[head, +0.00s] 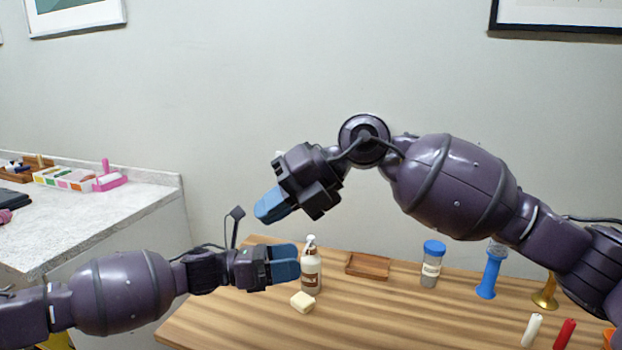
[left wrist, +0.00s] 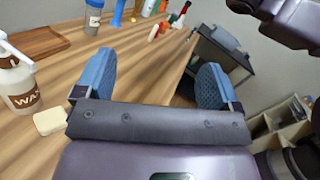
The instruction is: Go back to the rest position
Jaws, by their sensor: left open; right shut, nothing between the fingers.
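My left gripper (head: 284,264) comes in from the left in the head view, above the near-left part of the wooden table, close to the pump bottle. In the left wrist view its two blue fingers (left wrist: 155,85) are spread apart with nothing between them. My right gripper (head: 268,206) is higher, in front of the wall, pointing down and left. Its blue fingers are together and hold nothing.
On the wooden table (head: 215,315) stand a pump bottle (head: 311,275), a cream block (head: 303,302), a wooden tray (head: 368,266), a blue-lidded jar (head: 431,268) and a blue-based dispenser (head: 490,275). A marble-topped counter (head: 90,225) is at left.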

